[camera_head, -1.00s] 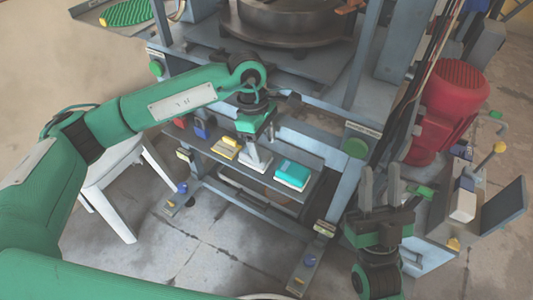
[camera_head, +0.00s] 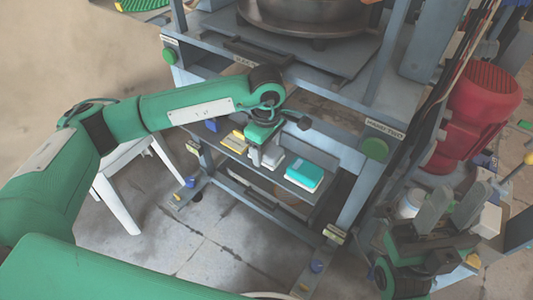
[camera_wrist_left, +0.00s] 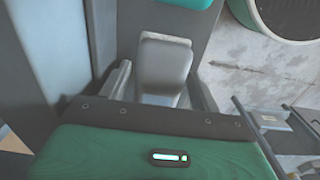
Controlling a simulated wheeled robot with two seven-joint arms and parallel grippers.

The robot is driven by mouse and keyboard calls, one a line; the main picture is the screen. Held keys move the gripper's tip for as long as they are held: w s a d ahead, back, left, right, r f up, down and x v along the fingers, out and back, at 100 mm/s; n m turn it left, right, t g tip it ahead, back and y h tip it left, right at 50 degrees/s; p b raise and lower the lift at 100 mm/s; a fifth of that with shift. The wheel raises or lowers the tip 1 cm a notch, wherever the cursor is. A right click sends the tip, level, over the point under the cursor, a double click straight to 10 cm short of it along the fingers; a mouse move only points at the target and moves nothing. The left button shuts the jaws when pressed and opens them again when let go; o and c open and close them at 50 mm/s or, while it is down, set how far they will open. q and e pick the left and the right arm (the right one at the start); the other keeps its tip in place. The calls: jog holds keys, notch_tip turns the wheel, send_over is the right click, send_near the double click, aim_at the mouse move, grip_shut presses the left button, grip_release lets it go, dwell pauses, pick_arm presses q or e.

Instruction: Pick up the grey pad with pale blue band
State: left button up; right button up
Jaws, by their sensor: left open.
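A light grey pad (camera_head: 256,162) lies on the low shelf (camera_head: 297,193) of the press, between a yellow-topped pad (camera_head: 235,141) and a teal-topped pad (camera_head: 304,174). My left gripper (camera_head: 266,157) is open and points down over the grey pad, partly hiding it. In the left wrist view, the grey pad (camera_wrist_left: 163,65) stands between the two open fingers (camera_wrist_left: 160,88), with gaps at its sides.
A blue pad (camera_head: 211,126) sits at the shelf's left end. The press frame with a green button (camera_head: 374,149) rises behind and right. A white stool (camera_head: 122,190) stands left. A red motor (camera_head: 480,112) and a white container (camera_head: 409,204) are near my right gripper.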

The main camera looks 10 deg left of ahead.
pick_arm(q)
jog(key=c, duration=0.7)
jog(key=shift+c, duration=0.2)
